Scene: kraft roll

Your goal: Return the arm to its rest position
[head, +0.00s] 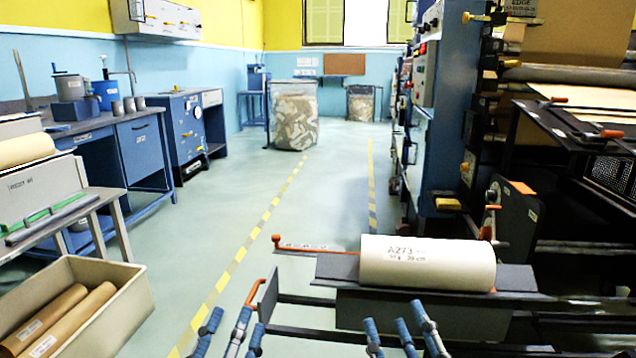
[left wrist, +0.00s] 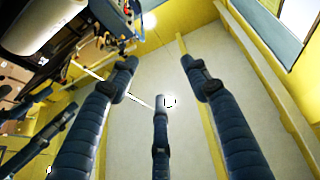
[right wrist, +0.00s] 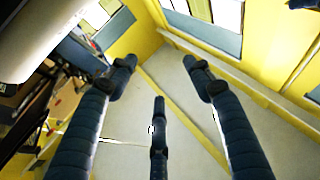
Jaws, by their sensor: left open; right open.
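A white paper roll labelled A273 (head: 427,264) lies sideways on a dark cradle (head: 338,268) at the front of the machine. My left gripper (head: 232,325) shows at the bottom edge, left of the cradle. In the left wrist view (left wrist: 160,80) its fingers are spread with nothing between them. My right gripper (head: 398,322) shows at the bottom edge, in front of the cradle and below the roll in the picture. In the right wrist view (right wrist: 160,82) its fingers are also spread and empty. Whether the right fingers touch the cradle cannot be told.
An orange-handled lever (head: 262,290) and an orange-knobbed bar (head: 310,246) stand by the cradle. A beige bin (head: 125,315) with brown rolls is at lower left. The large blue machine (head: 440,120) fills the right. The floor aisle (head: 225,225) between is clear.

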